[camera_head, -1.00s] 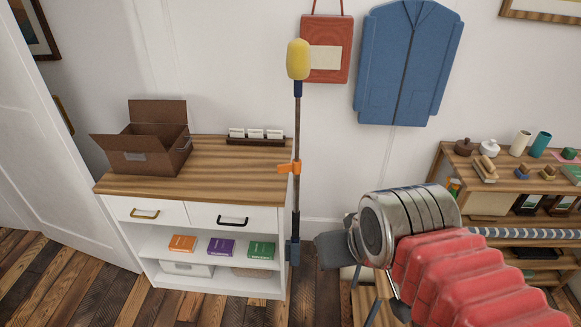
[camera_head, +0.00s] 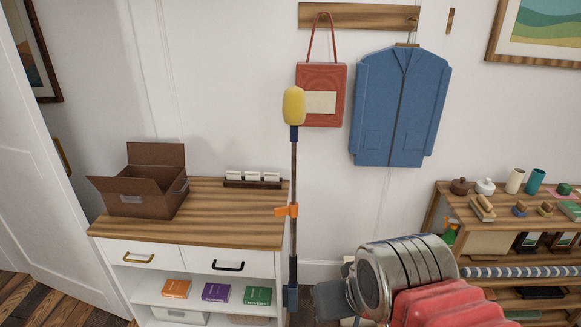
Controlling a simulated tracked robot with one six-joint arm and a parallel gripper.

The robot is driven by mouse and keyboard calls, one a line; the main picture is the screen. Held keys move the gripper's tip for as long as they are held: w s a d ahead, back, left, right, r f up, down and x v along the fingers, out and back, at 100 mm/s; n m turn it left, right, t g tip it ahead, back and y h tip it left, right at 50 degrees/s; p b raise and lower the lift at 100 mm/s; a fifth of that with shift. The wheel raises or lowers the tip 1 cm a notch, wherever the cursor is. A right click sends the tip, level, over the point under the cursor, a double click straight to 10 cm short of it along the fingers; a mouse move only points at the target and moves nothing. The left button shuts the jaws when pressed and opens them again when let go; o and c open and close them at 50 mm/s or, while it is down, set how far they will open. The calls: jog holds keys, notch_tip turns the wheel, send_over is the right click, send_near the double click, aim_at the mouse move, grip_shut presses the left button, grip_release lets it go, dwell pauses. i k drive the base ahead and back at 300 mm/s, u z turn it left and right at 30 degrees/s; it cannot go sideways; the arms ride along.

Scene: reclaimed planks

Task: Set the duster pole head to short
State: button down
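The duster pole (camera_head: 293,240) stands upright in front of the right edge of the white cabinet. Its yellow duster head (camera_head: 294,105) is at the top, well above the cabinet top, with a dark blue collar below it. An orange clamp or lever (camera_head: 287,210) sits partway down the pole. A blue piece (camera_head: 291,298) is on the pole near the bottom of the view. My arm's metal wrist and red sleeve fill the lower right. A grey part of my gripper (camera_head: 332,298) points left, just right of the pole's lower part; its fingers cannot be made out clearly.
The wooden-topped cabinet (camera_head: 235,230) carries an open cardboard box (camera_head: 140,205) and a small card rack (camera_head: 252,184). A red bag (camera_head: 320,80) and blue jacket (camera_head: 400,110) hang behind. A shelf (camera_head: 445,215) with pots and brushes stands at right.

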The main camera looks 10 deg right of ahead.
aim_at(294, 110)
jog(key=k, duration=0.65)
jog(key=u, duration=0.5)
jog(key=i, duration=1.6)
